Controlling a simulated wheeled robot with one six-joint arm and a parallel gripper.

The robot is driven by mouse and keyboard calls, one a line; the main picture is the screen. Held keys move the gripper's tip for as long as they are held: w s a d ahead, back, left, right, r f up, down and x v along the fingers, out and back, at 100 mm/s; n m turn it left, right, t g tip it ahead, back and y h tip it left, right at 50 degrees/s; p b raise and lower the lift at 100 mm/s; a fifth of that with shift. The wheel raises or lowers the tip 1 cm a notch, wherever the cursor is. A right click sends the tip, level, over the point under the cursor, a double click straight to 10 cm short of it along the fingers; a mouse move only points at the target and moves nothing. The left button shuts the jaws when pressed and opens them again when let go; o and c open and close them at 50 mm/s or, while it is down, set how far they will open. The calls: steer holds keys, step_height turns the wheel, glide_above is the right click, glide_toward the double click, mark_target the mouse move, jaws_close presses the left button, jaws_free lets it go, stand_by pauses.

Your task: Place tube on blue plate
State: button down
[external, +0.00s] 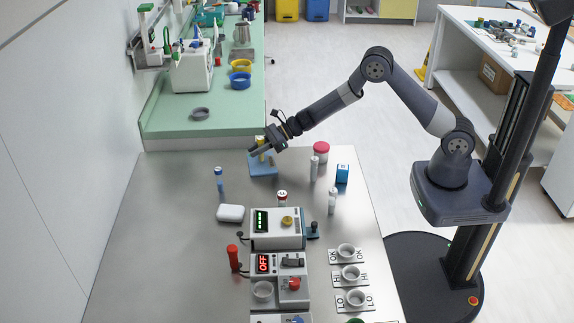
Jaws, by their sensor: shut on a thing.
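The blue plate (265,170) lies flat at the far edge of the steel table. My gripper (262,148) is just above it, reaching in from the right, and is shut on a narrow upright tube (260,140) with yellow showing at its top. The fingers hide the tube's middle. Its lower end is at or just above the plate; I cannot tell whether it touches.
A red-lidded jar (321,151), a grey cylinder (314,168), a blue box (342,173) and a white bottle (332,200) stand to the right. Instrument boxes (277,237) occupy the front.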

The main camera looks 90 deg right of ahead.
steer(key=shift+f, duration=0.3)
steer(key=shift+f, duration=0.15)
steer(key=c, duration=1.3)
jaws_free()
steer(key=shift+o, duration=0.2)
steer(key=shift+r, duration=0.2)
steer(key=b+v, duration=0.2)
steer(key=v, duration=1)
